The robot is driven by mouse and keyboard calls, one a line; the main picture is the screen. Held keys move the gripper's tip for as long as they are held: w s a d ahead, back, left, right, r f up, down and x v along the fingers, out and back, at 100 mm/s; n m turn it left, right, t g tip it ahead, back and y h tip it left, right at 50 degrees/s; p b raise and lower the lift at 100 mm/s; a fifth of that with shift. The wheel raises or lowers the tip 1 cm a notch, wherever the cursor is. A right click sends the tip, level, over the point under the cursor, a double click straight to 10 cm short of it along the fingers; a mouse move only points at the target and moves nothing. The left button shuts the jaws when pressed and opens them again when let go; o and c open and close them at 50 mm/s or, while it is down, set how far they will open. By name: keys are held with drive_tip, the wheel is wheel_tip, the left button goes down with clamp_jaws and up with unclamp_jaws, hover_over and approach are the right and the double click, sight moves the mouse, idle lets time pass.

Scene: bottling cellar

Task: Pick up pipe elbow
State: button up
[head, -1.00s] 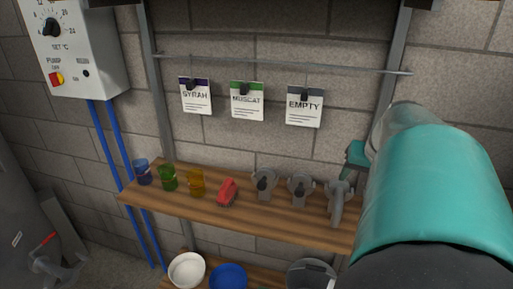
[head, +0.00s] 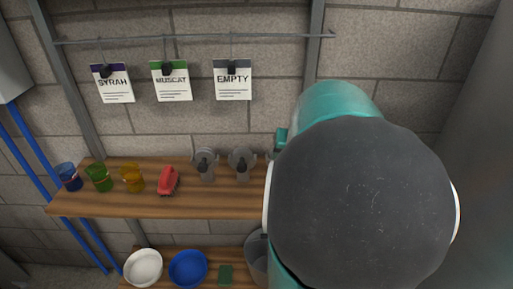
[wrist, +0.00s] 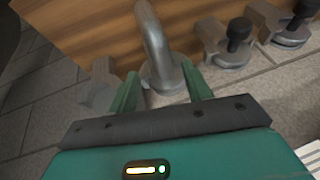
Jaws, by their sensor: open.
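The pipe elbow (wrist: 154,38) is a grey, curved metal tube with a flange at its wall-side end. It stands on the wooden shelf in the wrist view. My gripper (wrist: 160,70) is open, with its two green fingers on either side of the elbow's flange end. I cannot tell whether either finger touches it. In the head view, my arm hides the elbow and the gripper's fingers.
Two grey valves with black handles (head: 205,164) (head: 242,163) stand close beside the elbow. Another grey fitting (wrist: 101,84) lies on its other side. The shelf (head: 150,203) also holds a red brush (head: 168,181) and coloured glasses (head: 99,177). The block wall is close behind.

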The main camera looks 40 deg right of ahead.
drive_tip(key=shift+a+x, duration=0.15)
drive_tip(key=shift+x, duration=1.15)
drive_tip(key=shift+a+x, duration=0.1)
drive_tip(key=shift+x, duration=1.2)
drive_tip(key=shift+d, duration=0.1)
clamp_jaws()
